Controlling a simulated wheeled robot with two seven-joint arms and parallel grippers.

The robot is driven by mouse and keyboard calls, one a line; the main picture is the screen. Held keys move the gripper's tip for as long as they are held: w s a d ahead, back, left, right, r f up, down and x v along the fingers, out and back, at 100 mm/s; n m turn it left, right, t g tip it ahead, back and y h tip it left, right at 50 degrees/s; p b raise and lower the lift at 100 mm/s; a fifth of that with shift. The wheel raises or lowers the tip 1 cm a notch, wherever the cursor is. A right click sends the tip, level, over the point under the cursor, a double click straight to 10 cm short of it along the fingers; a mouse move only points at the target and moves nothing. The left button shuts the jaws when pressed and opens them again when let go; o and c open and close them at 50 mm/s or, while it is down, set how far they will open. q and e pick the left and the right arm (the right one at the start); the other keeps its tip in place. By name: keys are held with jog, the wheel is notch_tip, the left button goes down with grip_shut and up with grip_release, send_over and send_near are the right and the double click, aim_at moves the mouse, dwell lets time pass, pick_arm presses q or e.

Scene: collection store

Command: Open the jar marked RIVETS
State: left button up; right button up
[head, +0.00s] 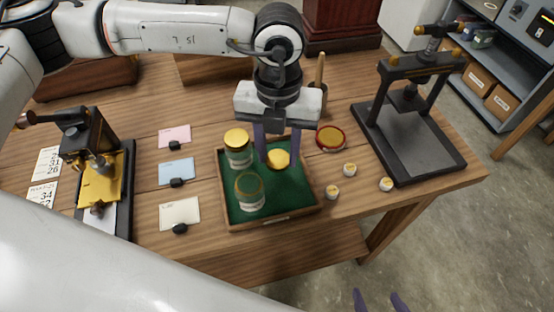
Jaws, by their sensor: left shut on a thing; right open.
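A shallow wooden tray with a green lining (295,203) lies on the bench. In it stand a glass jar with a gold lid (237,147) and, nearer, an open-topped glass jar (250,193) with a pale label. The lettering is too small to read, so I cannot tell which is marked RIVETS. My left gripper (278,155) points down over the tray, its purple fingers shut on a gold lid (278,160), right of the jars. I cannot tell whether the lid touches the tray. My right gripper (381,301) is open and empty at the bottom edge, only its fingertips showing.
A black press stand (415,140) stands right of the tray, a brass-and-black device (98,170) at left. Several cards (177,170) lie between. A red-rimmed round dish (331,138) and three small pots (349,169) lie right of the tray. Shelves (490,60) stand behind.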

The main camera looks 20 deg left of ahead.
aim_at(278, 158)
pick_arm(q)
notch_tip(278, 158, down, 5)
jog(key=shift+r+p, duration=0.2)
jog(key=shift+p, duration=0.1)
jog(key=shift+f+b, duration=0.35)
jog(key=shift+f, duration=0.05)
jog(key=o, duration=1.2)
jog(key=shift+w+r, duration=0.1)
notch_tip(278, 158, up, 12)
jog(key=shift+r+b, duration=0.2)
jog(key=shift+b, duration=0.1)
